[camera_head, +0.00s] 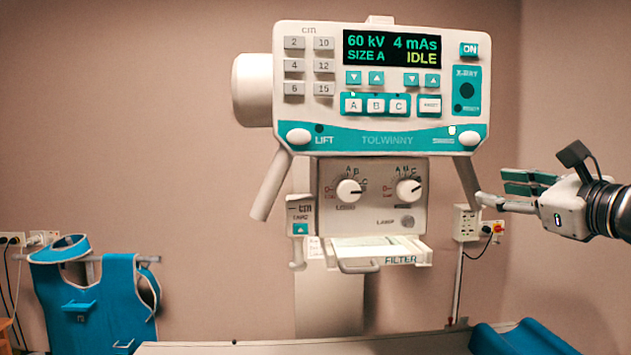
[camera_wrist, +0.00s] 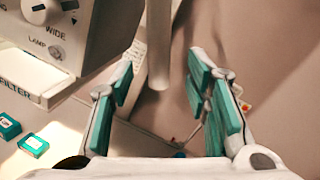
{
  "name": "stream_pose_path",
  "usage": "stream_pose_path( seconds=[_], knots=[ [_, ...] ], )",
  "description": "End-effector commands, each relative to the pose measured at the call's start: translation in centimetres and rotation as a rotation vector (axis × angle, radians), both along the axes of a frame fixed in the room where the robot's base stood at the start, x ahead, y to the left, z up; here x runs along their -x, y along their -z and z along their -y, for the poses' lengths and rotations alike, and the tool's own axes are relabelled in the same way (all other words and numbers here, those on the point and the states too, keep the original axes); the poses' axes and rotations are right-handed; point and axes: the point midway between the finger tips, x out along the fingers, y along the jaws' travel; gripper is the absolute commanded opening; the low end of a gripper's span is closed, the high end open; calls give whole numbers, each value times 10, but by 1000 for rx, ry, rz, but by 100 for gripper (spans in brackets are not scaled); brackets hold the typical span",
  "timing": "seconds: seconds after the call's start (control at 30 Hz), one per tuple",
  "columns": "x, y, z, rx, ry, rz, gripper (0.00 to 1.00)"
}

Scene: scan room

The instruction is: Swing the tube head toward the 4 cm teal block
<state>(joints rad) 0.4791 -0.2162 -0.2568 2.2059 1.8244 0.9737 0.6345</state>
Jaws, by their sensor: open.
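The tube head (camera_head: 385,90) is a white and teal housing with a lit display reading IDLE. Two slanted handles hang from it, a left handle (camera_head: 270,188) and a right handle (camera_head: 466,180). My gripper (camera_head: 492,193) is beside the right handle's lower end, with its teal-padded fingers apart. In the wrist view, my gripper (camera_wrist: 160,72) is open and a pale bar (camera_wrist: 159,45), apparently that handle, shows between the fingers with gaps on both sides. Two teal blocks with white labels, one at the edge (camera_wrist: 8,126) and one nearer (camera_wrist: 33,145), lie at lower left; their sizes are unreadable.
Below the head are a knob panel (camera_head: 375,195) and a filter tray (camera_head: 385,254). A pale table (camera_head: 300,347) runs along the bottom, with a blue cushion (camera_head: 525,338) at right. A blue apron (camera_head: 95,300) hangs at left. A wall socket (camera_head: 466,222) is behind my gripper.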

Motion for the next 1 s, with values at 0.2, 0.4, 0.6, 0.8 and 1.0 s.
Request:
stream_pose_path(
  seconds=[0.2, 0.4, 0.6, 0.8, 1.0],
  knots=[
    [-41, 0, -9, 1, -3, -1, 44],
    [-65, 0, -14, 1, -2, -1, 44],
    [-73, 0, -15, 2, -1, -1, 44],
    [-73, 0, -15, 2, -1, 0, 44],
    [-73, 0, -15, 2, -1, 0, 5]
  ],
)
